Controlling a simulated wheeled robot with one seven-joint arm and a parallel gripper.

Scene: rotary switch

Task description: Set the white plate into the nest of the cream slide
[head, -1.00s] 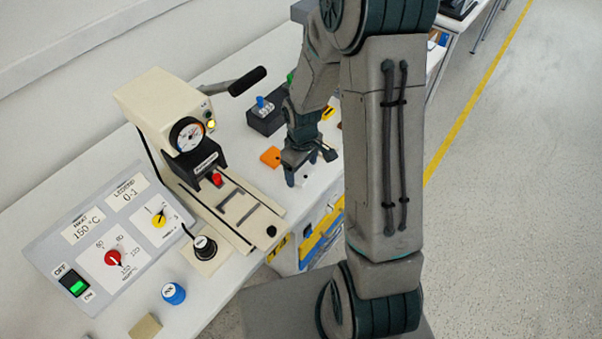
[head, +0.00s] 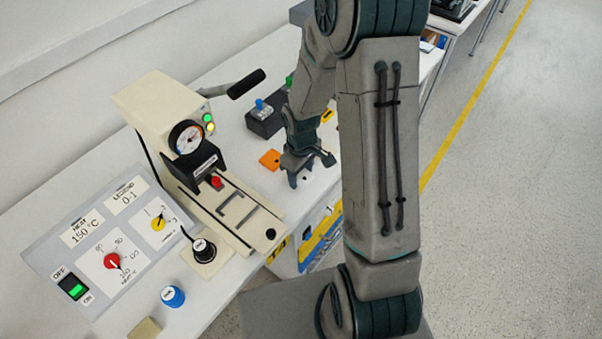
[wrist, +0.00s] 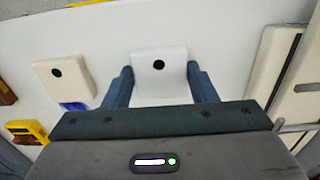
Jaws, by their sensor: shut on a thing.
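The white plate (wrist: 160,62), with a black hole, lies between the two fingers of my gripper (wrist: 160,78) in the wrist view. My gripper is shut on its sides. In the head view my gripper (head: 306,174) is low over the bench, right of the press; whether the plate touches the bench I cannot tell. The cream slide (head: 258,222) runs out from under the press, with dark brackets marking the nest (head: 236,209) and a black knob at its near end. The nest looks empty. Part of the slide shows at the right of the wrist view (wrist: 268,62).
The cream press (head: 150,108) with gauge and lever stands left of my gripper. An orange plate (head: 270,159) and a dark box with a blue knob (head: 264,118) are close by. Another pale plate with a black hole (wrist: 64,72) lies left in the wrist view. A control panel (head: 105,240) is at left.

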